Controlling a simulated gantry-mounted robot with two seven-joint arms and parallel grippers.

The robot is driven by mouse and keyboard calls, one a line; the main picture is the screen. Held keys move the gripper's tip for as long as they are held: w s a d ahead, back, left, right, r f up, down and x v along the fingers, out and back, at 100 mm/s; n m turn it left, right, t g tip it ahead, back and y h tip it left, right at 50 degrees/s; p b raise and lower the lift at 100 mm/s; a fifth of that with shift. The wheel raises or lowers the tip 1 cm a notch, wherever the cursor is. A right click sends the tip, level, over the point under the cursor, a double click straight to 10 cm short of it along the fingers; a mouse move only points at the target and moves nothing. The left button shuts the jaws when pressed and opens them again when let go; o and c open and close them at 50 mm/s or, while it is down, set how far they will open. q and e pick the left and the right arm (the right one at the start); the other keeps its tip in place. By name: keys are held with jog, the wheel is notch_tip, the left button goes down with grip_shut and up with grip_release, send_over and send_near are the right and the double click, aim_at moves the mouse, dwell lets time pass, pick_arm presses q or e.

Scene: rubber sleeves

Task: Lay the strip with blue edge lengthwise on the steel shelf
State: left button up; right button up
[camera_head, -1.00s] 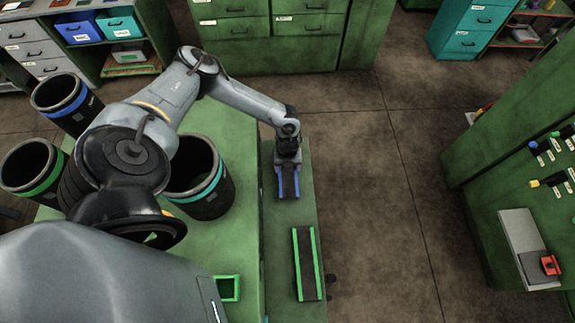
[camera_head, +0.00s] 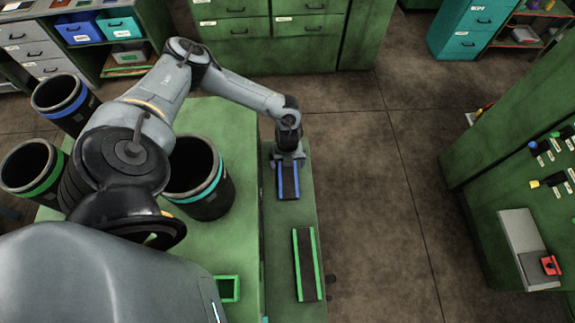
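The strip with blue edges (camera_head: 288,186) is dark with two blue long sides. It lies lengthwise on a narrow green ledge (camera_head: 278,225), which seems to be the steel shelf. My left gripper (camera_head: 288,160) is over the strip's far end, pointing down. Its fingertips are too small and hidden to tell whether it is open or shut, or touches the strip. My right gripper is not in view.
A strip with green edges (camera_head: 306,264) lies nearer on the same ledge. Bins with teal (camera_head: 213,195), green (camera_head: 45,184) and blue (camera_head: 72,106) bands stand left. A small green tray (camera_head: 228,289) is on the green table. Open floor lies right of the ledge.

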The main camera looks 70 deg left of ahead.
pick_arm(q)
notch_tip(320, 180, up, 8)
dwell(0.4)
dwell(0.3)
